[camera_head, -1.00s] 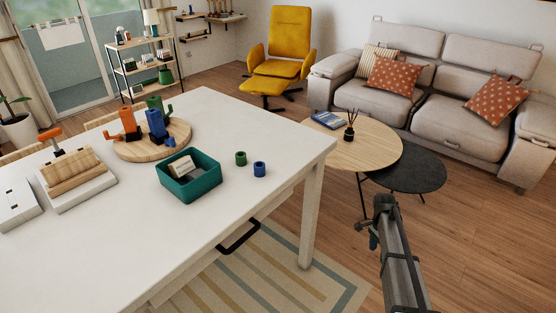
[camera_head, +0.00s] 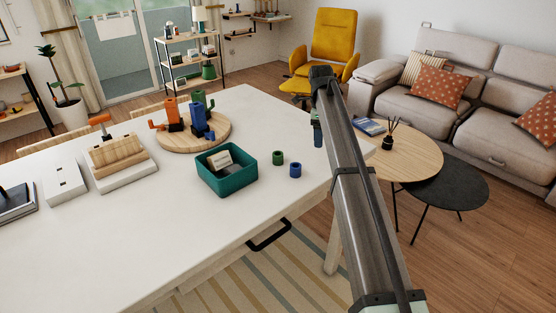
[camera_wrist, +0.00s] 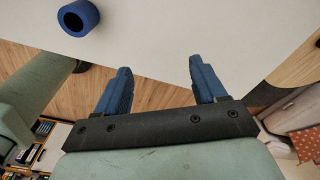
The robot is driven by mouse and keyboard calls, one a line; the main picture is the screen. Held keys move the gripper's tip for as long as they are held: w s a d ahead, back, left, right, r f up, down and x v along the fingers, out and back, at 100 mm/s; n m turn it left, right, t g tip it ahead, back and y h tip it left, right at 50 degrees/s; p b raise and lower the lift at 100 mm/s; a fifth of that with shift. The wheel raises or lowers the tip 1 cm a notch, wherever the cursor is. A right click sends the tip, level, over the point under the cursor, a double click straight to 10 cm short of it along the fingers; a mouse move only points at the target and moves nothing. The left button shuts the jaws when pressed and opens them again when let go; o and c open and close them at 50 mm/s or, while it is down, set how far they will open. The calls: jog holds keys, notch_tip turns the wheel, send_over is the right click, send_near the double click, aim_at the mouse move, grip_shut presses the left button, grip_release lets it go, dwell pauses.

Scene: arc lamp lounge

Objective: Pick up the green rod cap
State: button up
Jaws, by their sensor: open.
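The green rod cap (camera_head: 278,158) is a small dark green ring-like cylinder standing on the white table (camera_head: 180,240). It is between the teal bin and a similar blue cap (camera_head: 295,170). My gripper (camera_wrist: 158,85) is open and empty, with its two blue fingers apart in the wrist view. In the head view my arm reaches up past the table's right edge, and the fingers (camera_head: 317,132) are partly hidden, to the right of the caps. The wrist view shows the blue cap (camera_wrist: 78,18) at the upper left; the green cap is not in that view.
A teal bin (camera_head: 226,180) with small items stands left of the caps. Behind it, a round wooden board (camera_head: 222,128) carries orange, blue and green pieces. A wooden block on a white base (camera_head: 122,175) is further left. The table's front area is clear.

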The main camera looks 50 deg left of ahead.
notch_tip(320, 180, up, 6)
send_over(280, 155)
jog(key=s+d, duration=0.1)
jog(key=shift+y, duration=0.4)
notch_tip(280, 155, down, 8)
jog(key=shift+s+d+r, duration=0.1)
jog(key=shift+s, duration=0.05)
jog(key=shift+w+f, duration=0.2)
jog(key=shift+f, duration=2.9)
jog(key=c, duration=1.1)
